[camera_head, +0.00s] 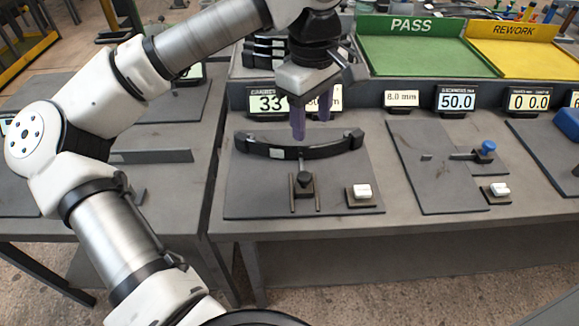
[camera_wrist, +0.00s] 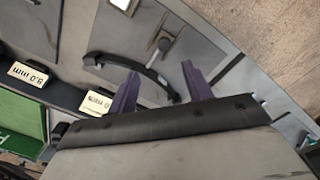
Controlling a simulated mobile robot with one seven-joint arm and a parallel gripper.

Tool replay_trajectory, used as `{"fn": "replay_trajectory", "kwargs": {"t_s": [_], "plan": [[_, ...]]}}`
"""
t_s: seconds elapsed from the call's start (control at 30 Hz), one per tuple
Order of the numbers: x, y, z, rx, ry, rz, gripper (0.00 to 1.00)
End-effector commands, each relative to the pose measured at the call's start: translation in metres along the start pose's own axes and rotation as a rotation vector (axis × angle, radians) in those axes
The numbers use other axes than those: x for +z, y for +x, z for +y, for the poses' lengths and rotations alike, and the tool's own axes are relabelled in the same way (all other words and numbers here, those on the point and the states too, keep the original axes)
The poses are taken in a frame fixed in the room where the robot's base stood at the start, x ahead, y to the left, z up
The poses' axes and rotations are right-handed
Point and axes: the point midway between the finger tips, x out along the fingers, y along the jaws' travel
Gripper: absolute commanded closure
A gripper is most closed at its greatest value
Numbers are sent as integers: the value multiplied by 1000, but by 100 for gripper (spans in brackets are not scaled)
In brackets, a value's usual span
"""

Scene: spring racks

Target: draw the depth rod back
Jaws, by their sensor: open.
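A short rod (camera_head: 302,166) with a dark knob (camera_head: 304,182) stands between two rails on a dark grey plate (camera_head: 250,195). The rod's far end meets the middle of a black curved bar (camera_head: 330,150). The wrist view also shows the curved bar (camera_wrist: 112,59), the rod (camera_wrist: 154,57) and the knob (camera_wrist: 165,44). My gripper (camera_head: 311,128), with purple fingers, is open and empty, pointing down above and behind the curved bar. Its spread fingers also show in the wrist view (camera_wrist: 160,68). The frames do not show whether the rod presses on the bar.
A white button (camera_head: 362,191) sits right of the knob. A display (camera_head: 268,102) behind the bar reads 33, partly hidden. Green (camera_head: 415,50) and yellow (camera_head: 510,55) trays stand behind. The plate's front is clear.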

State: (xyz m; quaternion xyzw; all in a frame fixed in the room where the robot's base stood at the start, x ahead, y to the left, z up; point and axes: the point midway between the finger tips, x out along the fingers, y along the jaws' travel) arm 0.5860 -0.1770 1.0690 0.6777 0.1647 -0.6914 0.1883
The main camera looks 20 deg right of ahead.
Motion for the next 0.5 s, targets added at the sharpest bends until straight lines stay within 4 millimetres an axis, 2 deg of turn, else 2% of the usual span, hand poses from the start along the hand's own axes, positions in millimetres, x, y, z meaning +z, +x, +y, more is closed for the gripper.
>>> {"fn": "replay_trajectory", "kwargs": {"t_s": [0.17, 0.27, 0.5], "plan": [[-8, 11, -3, -33, -1, 31, 50], [-7, 26, -4, -33, 0, 28, 50], [-8, 76, -5, -31, 0, 25, 50]]}}
